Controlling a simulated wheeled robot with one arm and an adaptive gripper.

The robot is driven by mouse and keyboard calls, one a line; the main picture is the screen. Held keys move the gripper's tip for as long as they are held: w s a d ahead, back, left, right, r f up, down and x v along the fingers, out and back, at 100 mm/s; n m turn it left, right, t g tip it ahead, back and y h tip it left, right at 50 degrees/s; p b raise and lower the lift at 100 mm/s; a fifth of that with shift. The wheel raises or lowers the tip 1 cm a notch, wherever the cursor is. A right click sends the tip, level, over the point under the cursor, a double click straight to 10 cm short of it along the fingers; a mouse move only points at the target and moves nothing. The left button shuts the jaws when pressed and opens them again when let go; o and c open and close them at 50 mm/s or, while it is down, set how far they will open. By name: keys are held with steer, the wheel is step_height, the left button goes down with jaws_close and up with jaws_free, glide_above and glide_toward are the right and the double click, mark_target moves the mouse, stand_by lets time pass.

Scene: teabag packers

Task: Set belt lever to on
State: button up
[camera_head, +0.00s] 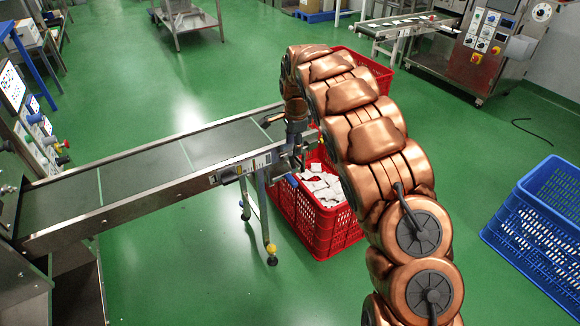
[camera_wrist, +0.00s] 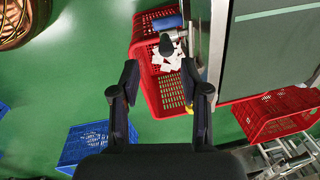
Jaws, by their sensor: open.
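The conveyor belt (camera_head: 140,165) runs from the lower left to the middle in the head view; its dark surface also fills the upper right of the wrist view (camera_wrist: 270,45). A small labelled panel (camera_head: 246,166) sits on its near side rail. A blue grip (camera_head: 292,181) sticks out near the belt's end; in the wrist view a blue cylinder (camera_wrist: 168,22) and a dark knob (camera_wrist: 166,44) show beside the belt's edge. I cannot tell which part is the lever or its setting. My gripper (camera_wrist: 159,66) is open and empty, its fingers apart, close to the belt's end.
A red crate (camera_head: 328,235) with white teabags (camera_head: 322,187) stands below the belt's end. Another red crate (camera_head: 378,70) stands behind my arm. A blue crate (camera_head: 540,225) is at the right. A control panel (camera_head: 35,125) stands at the left. Green floor between is clear.

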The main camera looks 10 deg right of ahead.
mark_target(290, 165)
steer(key=shift+w+a+f, duration=0.2)
steer(key=shift+w+f, duration=0.2)
steer(key=shift+f, duration=0.4)
steer(key=f, duration=0.4)
steer(key=w+f, duration=0.1)
steer(key=f, duration=0.2)
steer(key=shift+f, duration=0.1)
steer(key=shift+c, duration=0.3)
steer(key=shift+a, duration=0.1)
jaws_close()
steer(key=shift+s, duration=0.1)
